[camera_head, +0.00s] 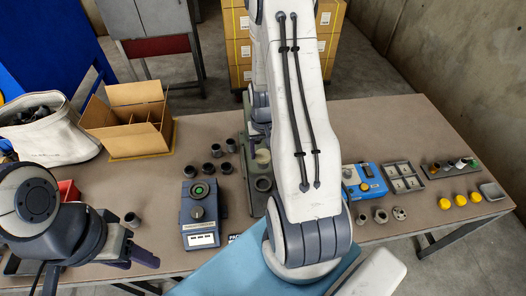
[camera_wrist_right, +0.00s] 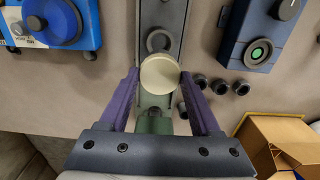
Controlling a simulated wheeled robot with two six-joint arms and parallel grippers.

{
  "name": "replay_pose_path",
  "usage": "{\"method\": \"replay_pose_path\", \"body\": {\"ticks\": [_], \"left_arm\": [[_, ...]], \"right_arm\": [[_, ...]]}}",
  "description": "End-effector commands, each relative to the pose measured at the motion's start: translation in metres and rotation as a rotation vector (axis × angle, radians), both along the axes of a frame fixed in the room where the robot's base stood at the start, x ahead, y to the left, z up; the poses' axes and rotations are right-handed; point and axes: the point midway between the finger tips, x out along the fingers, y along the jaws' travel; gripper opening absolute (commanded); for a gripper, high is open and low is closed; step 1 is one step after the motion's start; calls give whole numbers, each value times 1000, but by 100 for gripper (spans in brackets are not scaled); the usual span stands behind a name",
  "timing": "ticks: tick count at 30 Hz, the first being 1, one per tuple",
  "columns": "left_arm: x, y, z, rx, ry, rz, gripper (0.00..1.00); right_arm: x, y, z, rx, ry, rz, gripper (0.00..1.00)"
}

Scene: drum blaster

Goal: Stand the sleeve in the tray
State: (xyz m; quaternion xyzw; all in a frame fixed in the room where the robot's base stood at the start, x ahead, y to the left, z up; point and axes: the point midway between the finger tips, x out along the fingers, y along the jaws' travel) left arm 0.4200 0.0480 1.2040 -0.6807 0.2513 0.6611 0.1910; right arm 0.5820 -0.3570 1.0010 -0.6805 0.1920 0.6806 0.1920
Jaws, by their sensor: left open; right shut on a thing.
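My right gripper (camera_wrist_right: 160,76) is shut on a round cream-topped piece (camera_wrist_right: 160,75), over a long green-grey fixture (camera_wrist_right: 188,20). The piece also shows in the head view (camera_head: 262,156), beside my arm. Several dark grey sleeves (camera_head: 216,150) stand on the table left of the fixture; some also show in the wrist view (camera_wrist_right: 220,87). Another dark sleeve (camera_head: 131,220) stands near my left gripper (camera_head: 140,257), which is open and low at the left. A grey tray with compartments (camera_head: 391,168) lies right of the blue device. I cannot tell which piece is the task's sleeve.
A dark blue box with a green button (camera_head: 200,222) stands left of the fixture. A blue device (camera_head: 360,180), yellow caps (camera_head: 460,200) and a small grey dish (camera_head: 492,191) are on the right. A divided cardboard box (camera_head: 140,142) and white bag (camera_head: 50,140) stand at the left.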

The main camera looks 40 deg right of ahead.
Motion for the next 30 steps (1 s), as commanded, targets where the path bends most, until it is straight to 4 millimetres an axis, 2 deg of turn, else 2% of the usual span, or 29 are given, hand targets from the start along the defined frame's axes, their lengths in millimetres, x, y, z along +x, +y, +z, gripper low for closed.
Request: {"method": "replay_pose_path", "body": {"ticks": [1, 4, 15, 20, 22, 24, 30], "left_arm": [[0, 0, 7, 0, 0, -1, 50], [0, 0, 13, 0, 0, -2, 50], [0, 0, 13, 0, 0, -2, 50], [0, 0, 19, 0, 0, -3, 50], [0, 0, 22, 0, 0, -5, 50], [0, 0, 16, 0, 0, -5, 50], [0, 0, -29, 1, 1, -2, 50]], "right_arm": [[0, 0, 8, -1, -1, 0, 9], [0, 0, 15, 0, 0, 0, 9], [0, 1, 16, 0, 0, 2, 9], [6, 11, 31, -2, -3, 39, 9], [11, 23, 41, -2, -3, 77, 9], [17, 43, 41, -2, -3, 141, 9], [28, 105, -16, 1, 3, 338, 9]]}}
